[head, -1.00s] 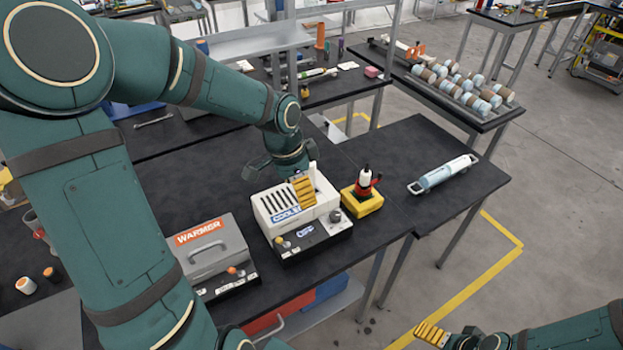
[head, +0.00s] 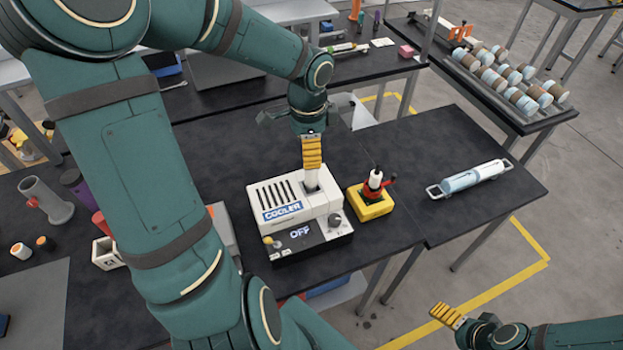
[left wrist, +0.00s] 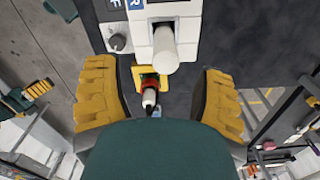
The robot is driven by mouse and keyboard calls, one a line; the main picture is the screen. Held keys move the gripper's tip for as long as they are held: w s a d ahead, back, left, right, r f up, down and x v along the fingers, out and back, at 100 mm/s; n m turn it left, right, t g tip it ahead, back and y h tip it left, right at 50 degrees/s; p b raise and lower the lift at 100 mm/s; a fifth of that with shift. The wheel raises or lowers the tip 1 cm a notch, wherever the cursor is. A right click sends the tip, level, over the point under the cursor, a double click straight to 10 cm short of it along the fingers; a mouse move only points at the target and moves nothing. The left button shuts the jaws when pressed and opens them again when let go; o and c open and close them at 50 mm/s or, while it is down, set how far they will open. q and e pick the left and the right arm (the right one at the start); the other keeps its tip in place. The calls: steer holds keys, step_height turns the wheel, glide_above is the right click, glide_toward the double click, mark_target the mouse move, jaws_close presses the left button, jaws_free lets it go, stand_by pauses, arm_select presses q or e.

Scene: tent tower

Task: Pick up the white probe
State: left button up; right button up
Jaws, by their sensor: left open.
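The white probe (head: 311,180), a plain white cylinder, stands upright in the opening of the white cooler (head: 280,209). In the left wrist view the white probe (left wrist: 166,50) shows end-on, ahead of and between the two yellow fingers, apart from both. My left gripper (head: 312,165) is above the cooler, open and empty, with its fingers pointing down at the probe. In the head view its near finger hides the probe's upper part. My right gripper (head: 447,316) is low at the right, away from the table; its opening cannot be made out.
A yellow block (head: 371,203) with a red and white tool stands just right of the cooler. A light-blue cylinder with handles (head: 470,178) lies on the right table. A dark rack of rollers (head: 500,80) stands behind. The black table around the cooler has free room.

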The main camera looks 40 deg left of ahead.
mark_target(311, 181)
arm_select(q)
steer(key=shift+w+f, duration=0.2)
steer(key=shift+f, duration=1.35)
steer(key=f, duration=0.1)
steer(key=f+b, duration=0.1)
steer(key=f, duration=0.1)
steer(key=shift+w+f, duration=0.3)
steer(key=shift+w, duration=0.1)
steer(key=shift+f, duration=0.4)
steer(key=shift+s, duration=0.1)
jaws_close()
